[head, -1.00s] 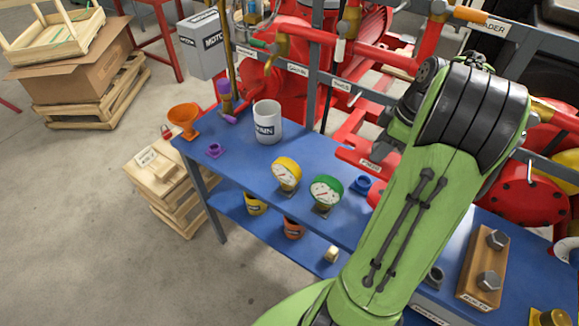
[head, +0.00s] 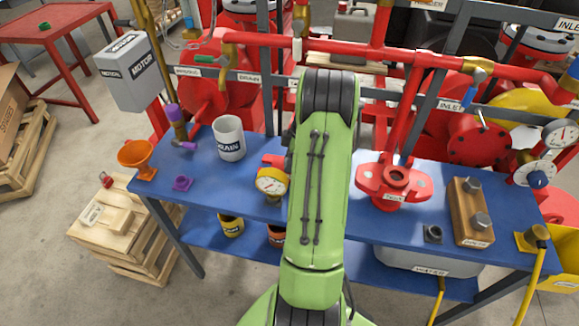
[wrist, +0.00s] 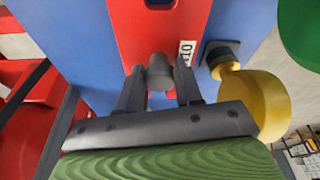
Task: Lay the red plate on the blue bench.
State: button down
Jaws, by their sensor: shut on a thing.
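The red plate (wrist: 156,30) has a grey knob and a white label. In the wrist view it stretches away from my gripper (wrist: 160,88), with blue bench (wrist: 83,35) on both sides of it. My gripper is shut on the grey knob. In the head view my arm hides the gripper and most of the plate. A small red part, likely the plate (head: 272,160), shows left of my arm, behind the yellow gauge. I cannot tell whether the plate touches the bench top.
The yellow gauge (head: 271,181) stands close to the plate; it shows in the wrist view too (wrist: 264,104). A red flanged part (head: 392,187) and bolt block (head: 470,212) stand right.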

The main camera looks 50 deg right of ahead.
jog(key=shift+f, duration=1.2)
jog(key=c, duration=0.8)
grip_release()
jog(key=shift+s, duration=0.1)
jog(key=shift+o, duration=0.2)
